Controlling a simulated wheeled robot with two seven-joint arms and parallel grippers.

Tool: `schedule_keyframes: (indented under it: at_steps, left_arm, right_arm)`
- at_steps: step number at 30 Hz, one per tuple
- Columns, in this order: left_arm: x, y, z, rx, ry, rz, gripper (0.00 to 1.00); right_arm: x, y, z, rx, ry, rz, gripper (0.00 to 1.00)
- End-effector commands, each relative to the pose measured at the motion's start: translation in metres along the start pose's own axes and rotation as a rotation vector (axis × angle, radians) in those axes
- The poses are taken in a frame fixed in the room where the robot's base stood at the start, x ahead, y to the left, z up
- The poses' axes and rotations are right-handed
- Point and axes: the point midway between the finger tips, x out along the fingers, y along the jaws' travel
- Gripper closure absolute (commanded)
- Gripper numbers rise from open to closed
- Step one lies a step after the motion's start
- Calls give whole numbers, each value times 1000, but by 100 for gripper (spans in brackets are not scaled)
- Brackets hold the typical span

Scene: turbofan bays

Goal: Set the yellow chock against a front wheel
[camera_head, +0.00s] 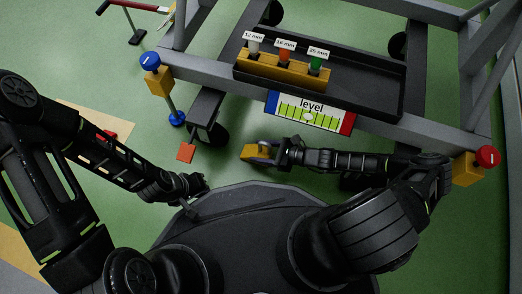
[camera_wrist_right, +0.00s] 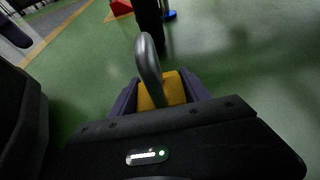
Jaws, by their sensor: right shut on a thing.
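The yellow chock (camera_head: 250,153) is in the jaws of my right gripper (camera_head: 268,153), low over the green floor in front of the cart. In the right wrist view the chock (camera_wrist_right: 168,90) shows yellow between the two purple-grey fingers, with a grey curved handle (camera_wrist_right: 150,65) rising from it. A dark front wheel (camera_head: 217,133) stands under the cart's near left corner, to the left of the chock with a visible gap. I cannot tell whether the chock touches the floor. My left gripper (camera_head: 197,186) is low left of my base, small and dark; its jaws are unclear.
The grey cart frame (camera_head: 370,125) spans the top right and carries a dark tray (camera_head: 365,85) with labelled sockets and a level gauge (camera_head: 308,110). An orange-red pedal (camera_head: 186,152) juts out by the front wheel. A blue-topped jack (camera_head: 152,75) stands at the left corner.

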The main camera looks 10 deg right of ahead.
Motion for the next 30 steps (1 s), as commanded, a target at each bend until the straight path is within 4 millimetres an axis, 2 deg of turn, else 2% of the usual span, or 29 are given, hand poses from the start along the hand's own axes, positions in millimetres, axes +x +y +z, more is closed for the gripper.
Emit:
schedule_keyframes:
  at_steps: [8,9,15,25,30]
  left_arm:
    - [-1,0,0,0,1,0,100]
    - [-1,0,0,0,1,0,100]
    - [-1,0,0,0,0,0,100]
    - [-1,0,0,0,0,0,100]
    - [-9,3,0,0,0,-1,100]
  right_arm:
    - [1,0,0,0,-1,1,100]
    - [0,0,0,0,1,0,42]
    - [0,0,0,0,1,0,26]
    - [-1,0,1,-1,1,0,24]
    - [-16,-1,4,0,2,-1,24]
